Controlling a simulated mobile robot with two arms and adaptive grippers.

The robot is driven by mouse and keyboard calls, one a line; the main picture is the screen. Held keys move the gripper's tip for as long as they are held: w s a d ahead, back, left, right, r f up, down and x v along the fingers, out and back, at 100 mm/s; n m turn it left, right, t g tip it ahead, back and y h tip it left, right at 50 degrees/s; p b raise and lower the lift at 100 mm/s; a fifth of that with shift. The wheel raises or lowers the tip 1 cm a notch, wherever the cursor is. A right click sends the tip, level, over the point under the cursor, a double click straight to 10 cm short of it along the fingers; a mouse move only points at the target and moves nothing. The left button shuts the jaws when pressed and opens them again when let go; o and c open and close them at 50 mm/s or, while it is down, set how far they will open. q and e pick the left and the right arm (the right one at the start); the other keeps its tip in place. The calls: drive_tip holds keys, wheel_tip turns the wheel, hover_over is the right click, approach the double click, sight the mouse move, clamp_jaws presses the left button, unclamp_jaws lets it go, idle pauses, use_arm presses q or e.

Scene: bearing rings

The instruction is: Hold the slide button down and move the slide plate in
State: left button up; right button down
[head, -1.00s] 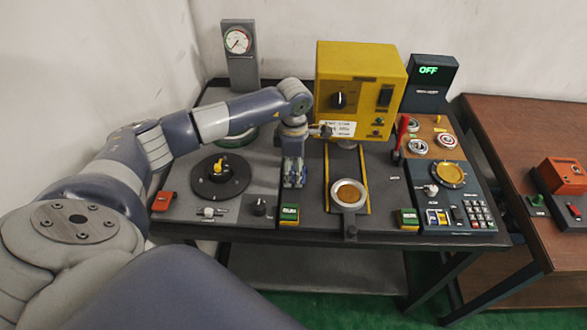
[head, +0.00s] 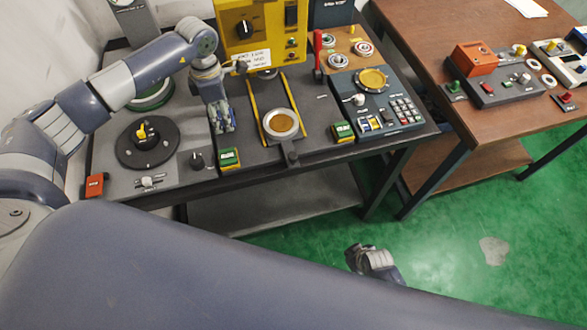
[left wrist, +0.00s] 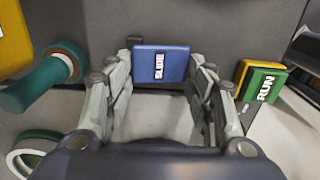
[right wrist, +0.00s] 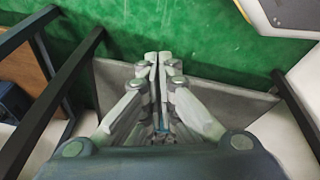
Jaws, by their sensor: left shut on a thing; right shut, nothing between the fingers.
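The blue slide button (left wrist: 160,65) shows in the left wrist view between the fingertips of my left gripper (left wrist: 161,72). That gripper is shut on it; in the head view, the gripper (head: 223,122) points down on the table left of the yellow rails and hides the button. The slide plate (head: 281,125), a pale round seat with a brass-coloured centre, is at the front end of the rails. A dark knob (head: 291,155) sticks out at its front. My right gripper (head: 369,258) is shut and empty, low over the floor, well away from the table; its closed fingers (right wrist: 158,62) show in the right wrist view.
The yellow press housing (head: 262,30) stands behind the rails. Green run buttons (head: 229,158) and (head: 343,131) sit on either side at the front. A red lever (head: 318,50) stands right of the housing. A brown table (head: 430,60) is to the right.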

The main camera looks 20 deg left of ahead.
use_arm(q)
drive_tip(key=shift+s+d+f, duration=0.1)
drive_tip(key=shift+s+f, duration=0.05)
drive_tip(key=shift+f, duration=0.05)
use_arm(e)
drive_tip(key=w+a+r+n+y, duration=0.1)
drive_tip(key=w+a+r+n, duration=0.4)
drive_tip(key=a+r, duration=0.45)
drive_tip(key=w+a+r+n+y, duration=0.1)
drive_tip(key=w+a+r+n, duration=0.5)
drive_tip(key=r, duration=0.7)
drive_tip(key=s+a+r+n+h, duration=0.1)
drive_tip(key=s+r+n, duration=0.3)
drive_tip(key=r+n, duration=0.35)
drive_tip(key=s+a+r+n+t, duration=0.1)
drive_tip(key=s+r+n, duration=0.3)
drive_tip(key=r+n, duration=0.3)
drive_tip(key=s+a+r+n+h, duration=0.1)
drive_tip(key=s+r+n, duration=0.35)
drive_tip(key=r, duration=0.35)
drive_tip(key=w+a+f+n, duration=0.1)
drive_tip(key=w+a+f, duration=0.1)
drive_tip(key=w+f, duration=0.5)
drive_tip(key=shift+x, duration=1.1)
drive_tip(key=shift+s+a, duration=0.1)
drive_tip(key=shift+a, duration=0.05)
